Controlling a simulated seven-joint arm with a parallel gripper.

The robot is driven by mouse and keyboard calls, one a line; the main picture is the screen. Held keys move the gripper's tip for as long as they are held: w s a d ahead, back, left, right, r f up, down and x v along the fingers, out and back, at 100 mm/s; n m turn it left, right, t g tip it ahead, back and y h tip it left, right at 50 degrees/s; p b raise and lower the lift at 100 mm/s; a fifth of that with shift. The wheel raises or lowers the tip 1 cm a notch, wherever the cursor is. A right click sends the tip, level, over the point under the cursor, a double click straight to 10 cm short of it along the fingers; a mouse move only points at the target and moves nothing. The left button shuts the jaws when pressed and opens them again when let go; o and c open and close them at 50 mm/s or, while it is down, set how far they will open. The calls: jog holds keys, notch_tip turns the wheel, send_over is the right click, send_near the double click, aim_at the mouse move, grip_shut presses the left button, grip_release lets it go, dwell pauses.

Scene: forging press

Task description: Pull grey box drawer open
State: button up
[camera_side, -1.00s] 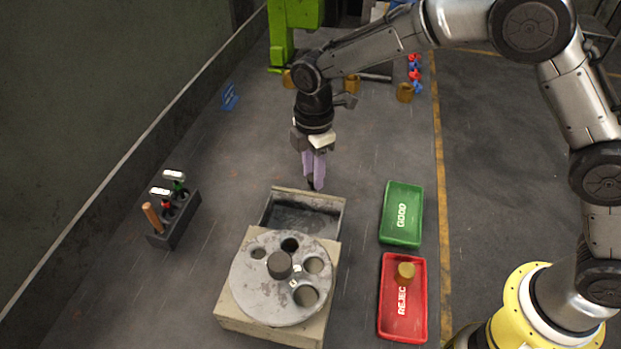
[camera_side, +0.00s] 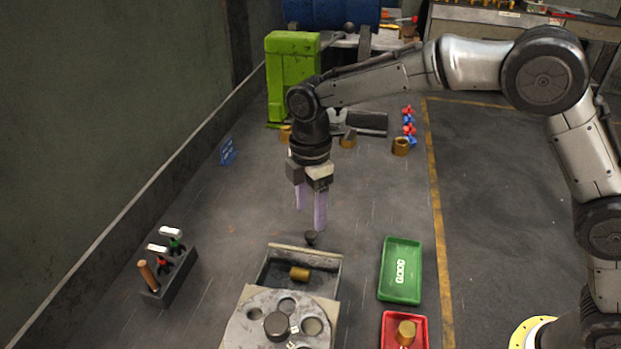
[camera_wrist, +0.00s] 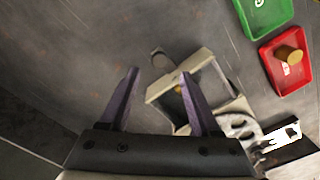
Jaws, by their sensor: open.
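The grey box (camera_side: 237,330) has its drawer (camera_side: 330,278) pulled open on the far side, and the inside shows. A brass cylinder (camera_side: 299,274) lies on its side in the drawer. A dark round knob (camera_side: 311,238) stands out from the drawer's front. My gripper (camera_side: 310,228) is open and empty, pointing down just above the knob. In the wrist view the open drawer (camera_wrist: 206,58) shows beyond and partly behind the right finger, and the knob (camera_wrist: 157,53) appears beyond the gap between my fingertips (camera_wrist: 158,71).
A grey disc with holes (camera_side: 250,325) sits on the box. A green GOOD tray (camera_side: 402,245) and a red tray (camera_side: 388,318) holding a brass piece (camera_side: 406,331) stand to the right. A tool rack (camera_side: 175,275) stands left. Floor behind the knob is clear.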

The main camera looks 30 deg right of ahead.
notch_tip(320, 180, up, 8)
jog(key=shift+r, duration=0.1)
dwell(0.4)
jog(key=s+d+r+m+t, duration=0.3)
jog(key=s+d+r+m, duration=0.2)
jog(key=s+d+r, duration=0.75)
jog(key=s+d+f+m+t, duration=0.2)
jog(key=s+d+m, duration=0.3)
jog(key=s+d, duration=0.4)
jog(key=s+f+m, duration=0.7)
jog(key=f+m, duration=0.1)
jog(key=shift+f+t, duration=0.3)
